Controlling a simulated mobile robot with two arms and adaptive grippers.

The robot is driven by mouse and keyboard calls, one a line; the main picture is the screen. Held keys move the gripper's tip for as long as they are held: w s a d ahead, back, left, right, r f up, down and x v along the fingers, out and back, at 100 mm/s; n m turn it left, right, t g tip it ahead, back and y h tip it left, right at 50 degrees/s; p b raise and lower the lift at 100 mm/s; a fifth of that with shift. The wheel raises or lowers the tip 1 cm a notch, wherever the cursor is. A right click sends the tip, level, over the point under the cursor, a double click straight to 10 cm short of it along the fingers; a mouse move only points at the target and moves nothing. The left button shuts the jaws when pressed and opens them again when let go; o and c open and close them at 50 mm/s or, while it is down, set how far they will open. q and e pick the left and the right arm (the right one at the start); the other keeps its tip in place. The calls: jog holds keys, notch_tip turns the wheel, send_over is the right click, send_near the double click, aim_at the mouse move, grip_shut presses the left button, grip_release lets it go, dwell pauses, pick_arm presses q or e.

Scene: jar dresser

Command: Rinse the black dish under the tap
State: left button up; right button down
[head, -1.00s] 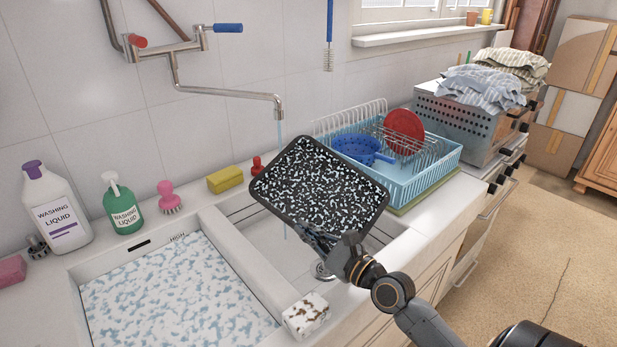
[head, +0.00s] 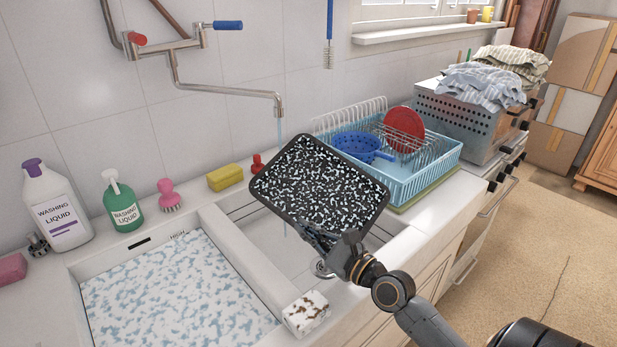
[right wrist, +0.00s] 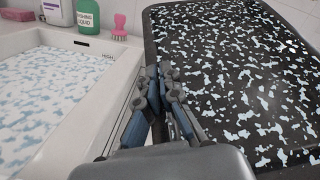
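The black dish (head: 318,188) is a rectangular tray with pale blue-white foam patches over its face. It is held tilted above the right sink basin (head: 262,240), under the tap (head: 280,104). A thin stream of water falls from the spout and passes behind the dish. My right gripper (head: 322,236) is shut on the dish's near edge. In the right wrist view the dish (right wrist: 235,85) fills the right side, with the gripper fingers (right wrist: 158,88) at its left edge. My left gripper is not in view.
The left basin (head: 175,295) is full of foamy water. Washing liquid bottles (head: 58,208), a pink brush (head: 168,196) and a yellow sponge (head: 225,177) line the back ledge. A blue dish rack (head: 425,170) stands at the right. A stained white sponge (head: 306,314) lies on the front rim.

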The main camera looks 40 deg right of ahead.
jog(key=shift+r, duration=0.2)
jog(key=s+a+r+p, duration=0.2)
jog(key=s+r+p, duration=0.1)
jog(key=s+p, duration=0.1)
jog(key=shift+s+r+p, duration=0.25)
jog(key=shift+r+p, duration=0.15)
jog(key=shift+p, duration=0.05)
dwell(0.9)
